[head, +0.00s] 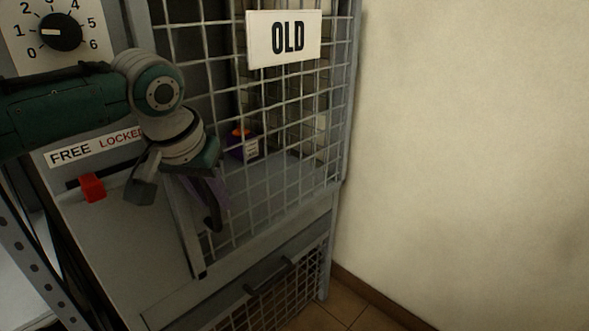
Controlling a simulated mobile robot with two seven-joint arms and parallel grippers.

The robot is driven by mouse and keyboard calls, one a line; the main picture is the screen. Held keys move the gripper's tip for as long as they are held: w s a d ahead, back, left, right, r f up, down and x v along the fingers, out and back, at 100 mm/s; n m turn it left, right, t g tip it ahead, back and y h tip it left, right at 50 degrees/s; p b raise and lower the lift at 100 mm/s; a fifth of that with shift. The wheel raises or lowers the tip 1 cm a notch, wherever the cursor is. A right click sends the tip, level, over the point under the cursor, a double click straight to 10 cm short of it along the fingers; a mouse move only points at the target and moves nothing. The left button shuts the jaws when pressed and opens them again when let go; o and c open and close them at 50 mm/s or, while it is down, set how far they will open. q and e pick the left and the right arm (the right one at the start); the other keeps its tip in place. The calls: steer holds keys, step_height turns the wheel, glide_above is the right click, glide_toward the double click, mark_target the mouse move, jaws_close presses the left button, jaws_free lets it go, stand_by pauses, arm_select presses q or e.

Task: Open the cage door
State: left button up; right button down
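The cage door (262,215) is a grey wire-mesh panel with a white "OLD" sign (284,38). Its lower left corner shows below my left gripper; I cannot tell whether it is fully closed or slightly ajar. My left gripper (177,197) is at the door's left edge, its fingers apart, one over the panel on the left and one over the mesh. The arm and gripper hide that part of the door edge and any handle there. A red slider knob (92,187) sits toward the FREE end of the "FREE LOCKED" label (98,146). My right gripper is out of view.
A purple battery-like box (242,147) with an orange top stands behind the mesh. A numbered dial (60,32) is at the upper left. A lower mesh front with a dark handle (269,277) is below. A bare wall (465,150) closes the right side.

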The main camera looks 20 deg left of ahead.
arm_select(q)
jaws_close()
stand_by(1.5)
